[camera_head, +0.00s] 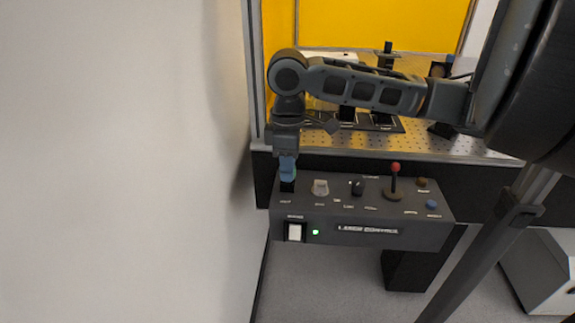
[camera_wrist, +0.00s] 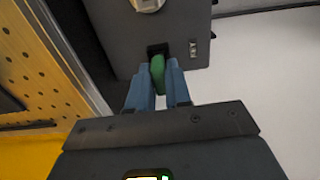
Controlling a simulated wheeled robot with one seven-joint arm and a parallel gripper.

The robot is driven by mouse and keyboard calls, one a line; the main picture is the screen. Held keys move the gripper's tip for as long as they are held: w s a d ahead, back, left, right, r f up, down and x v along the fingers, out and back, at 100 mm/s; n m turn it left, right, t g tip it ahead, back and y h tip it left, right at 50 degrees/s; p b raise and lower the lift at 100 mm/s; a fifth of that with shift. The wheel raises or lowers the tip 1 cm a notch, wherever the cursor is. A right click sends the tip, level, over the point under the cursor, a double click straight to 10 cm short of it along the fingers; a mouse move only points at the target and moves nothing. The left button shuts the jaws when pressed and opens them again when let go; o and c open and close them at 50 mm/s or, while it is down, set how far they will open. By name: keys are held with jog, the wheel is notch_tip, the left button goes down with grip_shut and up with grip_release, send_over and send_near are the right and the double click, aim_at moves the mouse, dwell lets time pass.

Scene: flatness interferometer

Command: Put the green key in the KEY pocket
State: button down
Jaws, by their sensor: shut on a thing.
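My gripper (camera_head: 288,172) is over the left end of the laser control box (camera_head: 372,236). In the wrist view, the blue fingers of my gripper (camera_wrist: 158,84) are shut on the green key (camera_wrist: 157,68). The key's far end is at a dark square opening, the KEY pocket (camera_wrist: 151,49), in the box top. I cannot tell how deep the key sits in it. In the head view, the fingers mostly hide the key and the pocket shows as a dark spot (camera_head: 287,187) below them.
Right of the pocket stand a pale switch (camera_head: 320,187), a black knob (camera_head: 357,187), a red-topped lever (camera_head: 395,170) and an orange and a blue button (camera_head: 432,204). A white wall (camera_head: 130,160) is close on the left. A perforated optical table (camera_head: 440,140) lies behind.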

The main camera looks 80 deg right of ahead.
jog(key=shift+f+b, duration=0.35)
jog(key=shift+f, duration=0.15)
dwell(0.8)
jog(key=c, duration=1)
grip_release()
jog(key=shift+r, duration=0.15)
jog(key=shift+r+p, duration=3.05)
jog(key=shift+r, duration=0.35)
jog(key=shift+s, duration=0.1)
